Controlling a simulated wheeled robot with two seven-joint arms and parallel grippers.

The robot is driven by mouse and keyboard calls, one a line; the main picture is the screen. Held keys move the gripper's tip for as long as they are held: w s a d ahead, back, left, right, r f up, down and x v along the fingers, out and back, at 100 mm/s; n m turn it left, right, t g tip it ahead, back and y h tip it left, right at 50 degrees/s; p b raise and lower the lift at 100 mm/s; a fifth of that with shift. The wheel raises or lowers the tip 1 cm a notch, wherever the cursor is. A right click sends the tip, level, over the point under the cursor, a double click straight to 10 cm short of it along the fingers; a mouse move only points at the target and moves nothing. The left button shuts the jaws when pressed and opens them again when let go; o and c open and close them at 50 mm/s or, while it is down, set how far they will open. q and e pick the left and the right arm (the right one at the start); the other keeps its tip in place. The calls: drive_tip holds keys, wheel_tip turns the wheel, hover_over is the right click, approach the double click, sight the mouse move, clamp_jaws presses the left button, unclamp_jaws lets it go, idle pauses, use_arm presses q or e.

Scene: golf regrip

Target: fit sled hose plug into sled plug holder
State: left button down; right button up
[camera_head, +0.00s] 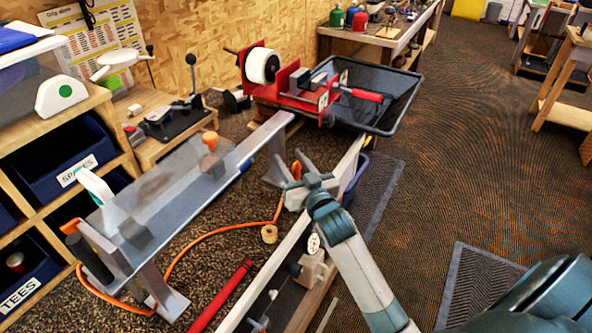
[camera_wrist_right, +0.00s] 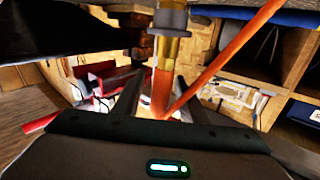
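I cannot tell whether this collar is part of the plug or of the holder. The plug is not distinct in the head view. My left gripper is out of view.
A red clamp fixture (camera_head: 300,88) with a white roll and a black tray (camera_head: 385,100) stand behind the gripper. Shelves with blue bins (camera_head: 70,160) are at left.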

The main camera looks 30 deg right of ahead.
drive_tip(key=shift+w, duration=0.25)
clamp_jaws()
idle(0.4)
wheel_tip(320, 180, up, 18)
drive_tip(key=b, duration=0.2)
idle(0.5)
drive_tip(key=shift+f, duration=0.1)
idle(0.4)
